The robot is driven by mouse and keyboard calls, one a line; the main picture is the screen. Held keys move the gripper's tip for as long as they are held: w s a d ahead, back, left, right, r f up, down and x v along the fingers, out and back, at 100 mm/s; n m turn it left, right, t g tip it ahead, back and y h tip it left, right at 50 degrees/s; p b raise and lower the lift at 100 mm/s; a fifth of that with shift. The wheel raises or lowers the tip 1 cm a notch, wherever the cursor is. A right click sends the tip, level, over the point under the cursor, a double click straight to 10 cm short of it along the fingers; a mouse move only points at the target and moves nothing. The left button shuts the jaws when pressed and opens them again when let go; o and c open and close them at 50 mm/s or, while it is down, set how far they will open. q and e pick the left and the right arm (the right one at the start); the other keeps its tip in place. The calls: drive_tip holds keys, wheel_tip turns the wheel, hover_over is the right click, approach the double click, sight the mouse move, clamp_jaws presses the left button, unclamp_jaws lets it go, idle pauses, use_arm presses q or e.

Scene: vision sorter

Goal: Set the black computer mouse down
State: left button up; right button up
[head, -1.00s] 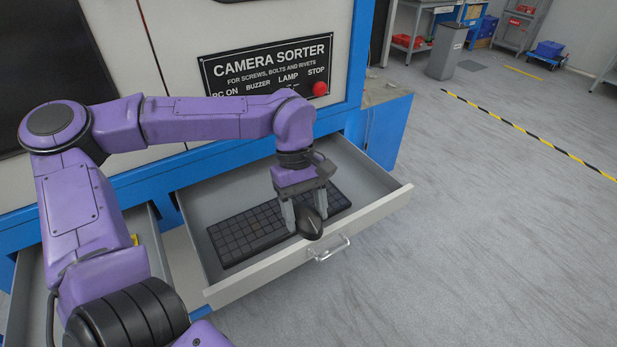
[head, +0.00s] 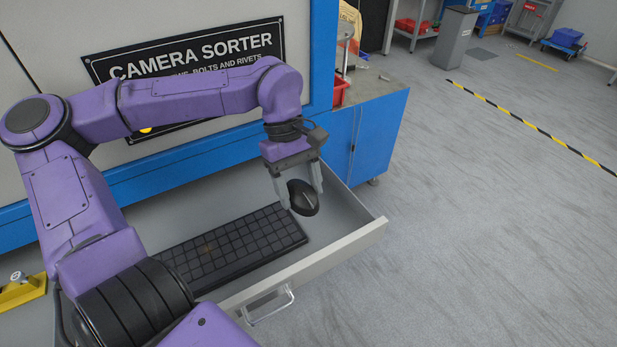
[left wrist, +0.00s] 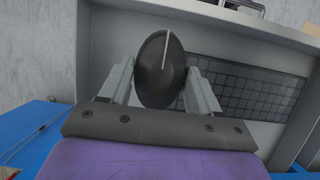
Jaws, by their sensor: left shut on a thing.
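The black computer mouse (head: 303,198) is held between the fingers of my left gripper (head: 300,200), above the right part of the open drawer (head: 345,246). In the left wrist view the mouse (left wrist: 160,70) sits between the two grey fingers of the gripper (left wrist: 160,85). A dark keyboard (head: 235,247) lies in the drawer, to the left of the mouse; it also shows in the left wrist view (left wrist: 245,90). My right gripper is not in view.
The drawer floor right of the keyboard is bare. A metal handle (head: 270,308) is on the drawer front. A blue cabinet (head: 368,140) with a red bin (head: 340,90) on top stands behind the drawer. A yellow object (head: 22,292) is at the left.

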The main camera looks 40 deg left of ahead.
use_arm(q)
drive_tip(key=w+f, duration=0.3)
drive_tip(key=w, duration=0.2)
hover_over(322, 206)
drive_tip(key=a, duration=0.1)
drive_tip(key=f, duration=0.5)
drive_tip(key=shift+w+a, duration=0.2)
drive_tip(key=shift+w, duration=0.05)
wheel_tip(322, 206, down, 2)
drive_tip(key=shift+d+f+p, duration=0.1)
drive_tip(key=shift+f+p, duration=0.1)
drive_tip(key=shift+p, duration=0.25)
drive_tip(key=shift+f, duration=0.3)
drive_tip(key=o, duration=0.7)
drive_tip(key=shift+f, duration=0.15)
drive_tip(key=shift+c, duration=0.2)
drive_tip(key=shift+o, duration=0.7)
